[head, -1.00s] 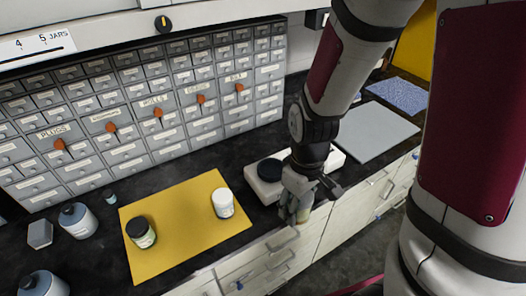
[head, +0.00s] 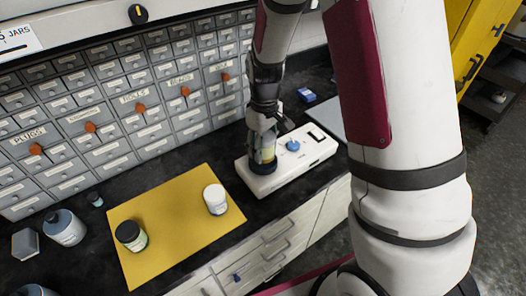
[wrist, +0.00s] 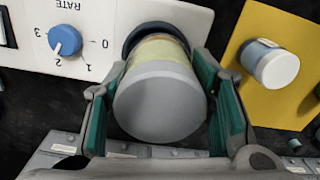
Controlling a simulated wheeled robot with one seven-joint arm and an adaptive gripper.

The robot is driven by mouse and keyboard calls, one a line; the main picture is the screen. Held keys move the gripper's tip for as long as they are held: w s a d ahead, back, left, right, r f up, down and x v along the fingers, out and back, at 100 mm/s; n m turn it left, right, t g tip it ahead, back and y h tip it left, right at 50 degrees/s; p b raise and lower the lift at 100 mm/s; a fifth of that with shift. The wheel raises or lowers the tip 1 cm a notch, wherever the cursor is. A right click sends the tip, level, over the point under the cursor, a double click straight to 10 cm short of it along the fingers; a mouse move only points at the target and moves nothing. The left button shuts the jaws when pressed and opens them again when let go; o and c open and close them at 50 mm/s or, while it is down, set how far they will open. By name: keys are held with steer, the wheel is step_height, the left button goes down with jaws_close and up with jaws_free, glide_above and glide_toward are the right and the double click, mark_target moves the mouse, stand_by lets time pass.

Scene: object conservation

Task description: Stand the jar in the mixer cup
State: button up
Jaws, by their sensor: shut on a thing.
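A jar with a grey lid and a yellowish label (wrist: 162,50) is between the fingers of my gripper (wrist: 160,100) in the wrist view. In the head view my gripper (head: 264,140) is shut on the jar (head: 267,155) and holds it upright over the left end of the white mixer (head: 295,165). The dark round mixer cup (wrist: 133,40) shows around the jar's lower end in the wrist view. The cup also shows in the head view (head: 261,167). The jar's bottom is hidden, so I cannot tell whether it rests on the cup's floor.
The mixer has a blue rate knob (head: 292,145). A yellow mat (head: 175,220) to the left bears a white-lidded jar (head: 215,199) and a black-lidded jar (head: 131,236). Grey-lidded bottles stand further left. A drawer cabinet (head: 110,100) stands behind.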

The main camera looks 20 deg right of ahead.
steer(key=shift+w+f, duration=0.15)
steer(key=shift+w, duration=0.35)
steer(key=shift+f+p, duration=0.45)
steer(key=shift+f, duration=1.2)
steer(key=shift+f, duration=0.2)
